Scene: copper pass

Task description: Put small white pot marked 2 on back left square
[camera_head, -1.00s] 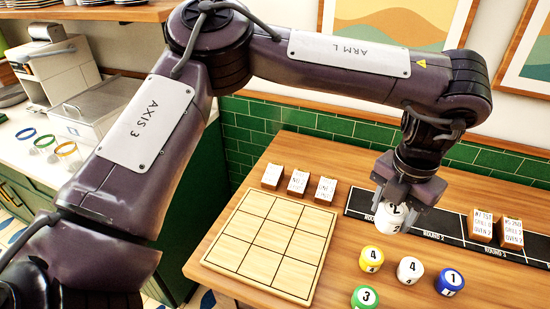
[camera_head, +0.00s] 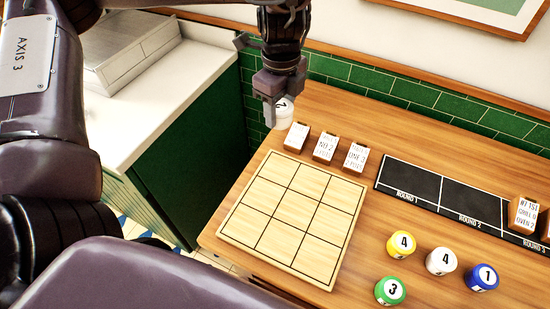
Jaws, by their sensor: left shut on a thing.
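The small white pot marked 2 (camera_head: 284,113) is held in my left gripper (camera_head: 277,110), which is shut on it. The gripper hangs at the back left, beyond the far left corner of the wooden board of squares (camera_head: 293,217). The pot is in the air, near the back edge of the table, and part of it is hidden by the fingers. The back left square (camera_head: 279,168) of the board is empty, and the other squares are bare too. My right gripper does not show.
Three small card blocks (camera_head: 325,146) stand just behind the board, close to the pot. A black strip with round labels (camera_head: 411,181) lies at the right. Yellow (camera_head: 400,245), white (camera_head: 441,261), green (camera_head: 390,290) and blue (camera_head: 482,278) pots stand at the front right.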

